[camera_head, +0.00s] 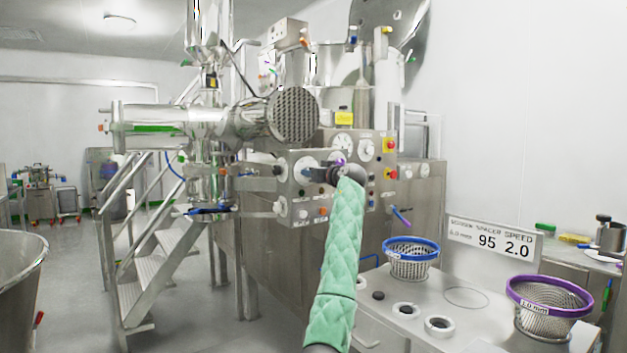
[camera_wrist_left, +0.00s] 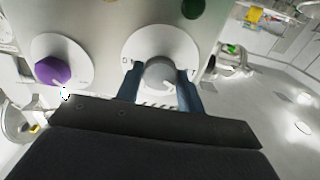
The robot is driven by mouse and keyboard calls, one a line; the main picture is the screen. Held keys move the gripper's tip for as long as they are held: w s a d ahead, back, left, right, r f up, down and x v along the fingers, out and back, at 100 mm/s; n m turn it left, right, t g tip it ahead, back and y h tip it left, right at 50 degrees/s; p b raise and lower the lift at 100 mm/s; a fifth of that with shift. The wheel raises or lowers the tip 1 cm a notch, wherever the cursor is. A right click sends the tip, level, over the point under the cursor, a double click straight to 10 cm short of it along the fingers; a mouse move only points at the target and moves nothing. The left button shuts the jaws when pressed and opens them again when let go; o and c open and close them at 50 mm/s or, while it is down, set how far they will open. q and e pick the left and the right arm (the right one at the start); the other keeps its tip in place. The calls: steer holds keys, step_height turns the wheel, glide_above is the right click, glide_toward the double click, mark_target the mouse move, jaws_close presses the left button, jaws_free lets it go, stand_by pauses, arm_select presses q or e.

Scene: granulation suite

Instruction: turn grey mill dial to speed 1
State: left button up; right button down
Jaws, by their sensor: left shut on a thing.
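The grey mill dial (camera_wrist_left: 160,72) is a round grey knob on a white scale plate (camera_wrist_left: 161,38) in the left wrist view. My left gripper (camera_wrist_left: 160,92) has one dark blue finger on each side of the knob and is shut on it. The scale figures are mostly too small or hidden, so I cannot tell the dial's setting. In the head view my left gripper (camera_head: 314,174) reaches the front of the steel control box (camera_head: 293,190) and mostly hides the grey dial. My right gripper is not in view.
A purple knob (camera_wrist_left: 53,71) on its own white plate sits beside the grey dial. A sign (camera_head: 492,240) reads "95 2.0" under spacer and speed. A blue-rimmed basket (camera_head: 411,262) and a purple-rimmed basket (camera_head: 550,296) stand on the bench at right. Steel stairs (camera_head: 150,270) stand at left.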

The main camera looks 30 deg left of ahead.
arm_select(q)
steer(key=shift+f+n+b, duration=0.1)
steer(key=shift+n+b, duration=1.15)
steer(key=shift+n, duration=1.55)
steer(key=o, duration=1)
steer(key=v, duration=0.7)
steer(key=shift+s+d, duration=0.1)
steer(key=shift+d, duration=0.3)
